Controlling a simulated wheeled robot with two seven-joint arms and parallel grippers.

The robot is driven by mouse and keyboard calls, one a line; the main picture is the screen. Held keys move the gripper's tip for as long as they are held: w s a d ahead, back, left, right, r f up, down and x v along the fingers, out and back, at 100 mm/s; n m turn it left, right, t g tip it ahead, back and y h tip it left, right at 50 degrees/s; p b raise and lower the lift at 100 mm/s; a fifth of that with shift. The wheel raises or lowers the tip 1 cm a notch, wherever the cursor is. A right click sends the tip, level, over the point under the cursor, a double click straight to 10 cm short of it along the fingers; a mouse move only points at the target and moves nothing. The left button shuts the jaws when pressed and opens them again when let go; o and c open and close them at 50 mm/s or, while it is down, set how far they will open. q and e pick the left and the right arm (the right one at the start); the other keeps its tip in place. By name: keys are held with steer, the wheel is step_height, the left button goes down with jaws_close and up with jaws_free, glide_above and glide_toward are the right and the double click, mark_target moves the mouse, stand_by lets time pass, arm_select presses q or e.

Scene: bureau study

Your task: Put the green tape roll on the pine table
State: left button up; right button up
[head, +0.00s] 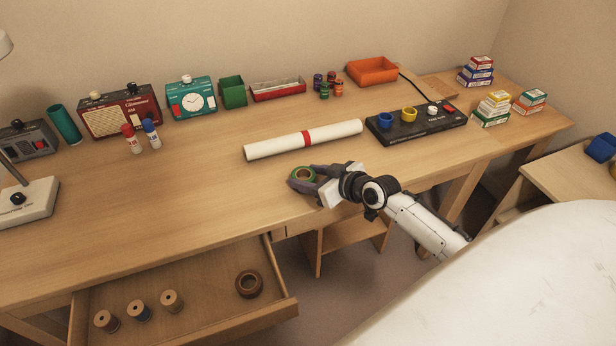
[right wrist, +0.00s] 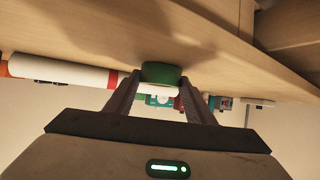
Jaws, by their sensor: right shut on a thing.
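The green tape roll (head: 294,183) is held in my right gripper (head: 311,181), at the front part of the long wooden desk. The fingers are shut on it, and its brown core shows. In the right wrist view the green roll (right wrist: 160,73) sits between the two fingertips, close to the wood surface; I cannot tell whether it touches. A pale wood table (head: 565,172), which looks like the pine table, stands at the far right, lower than the desk and partly cut off. My left gripper is not in view.
The desk (head: 215,190) holds a white roll with a red band (head: 290,143), a black panel with knobs (head: 405,133) and stacked small boxes (head: 493,108). An open drawer (head: 200,310) holds spools and a brown tape roll (head: 249,284). A blue item (head: 601,147) stands on the pale table.

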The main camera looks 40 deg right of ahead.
steer(key=shift+f, duration=0.15)
steer(key=o, duration=1)
steer(key=shift+o, duration=0.2)
steer(key=shift+r, duration=0.35)
steer(key=p+v, duration=0.1)
steer(key=v, duration=1.1)
steer(key=shift+f, duration=0.15)
